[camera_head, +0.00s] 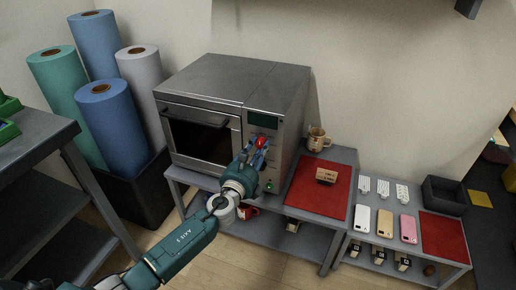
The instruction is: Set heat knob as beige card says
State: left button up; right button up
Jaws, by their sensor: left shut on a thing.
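The steel press (215,80), which looks like an oven with a dark window, stands on the grey bench. My left gripper (257,150) is at its right-hand control panel, below the dark display (263,119). It is shut on what appears to be the heat knob, mostly hidden by the fingers; red and blue parts show there. The knob's setting cannot be read. A small beige card (326,176) stands on the red mat (316,201) to the right; its marks are too small to read. My right gripper is not in view.
A tan mug (317,139) stands behind the red mat. A green button (269,186) is low on the panel. The right-hand bench holds white cards (383,187), phone-like plates (385,222), a dark bin (445,194) and another red mat (442,232). Rolls (112,125) stand left.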

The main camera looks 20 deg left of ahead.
pick_arm(q)
jog(key=o, duration=1.2)
jog(key=shift+d+f, duration=0.2)
jog(key=shift+f, duration=0.05)
jog(key=shift+c, duration=0.2)
jog(key=shift+r, duration=0.1)
jog(key=shift+a, duration=0.1)
jog(key=s, duration=1.2)
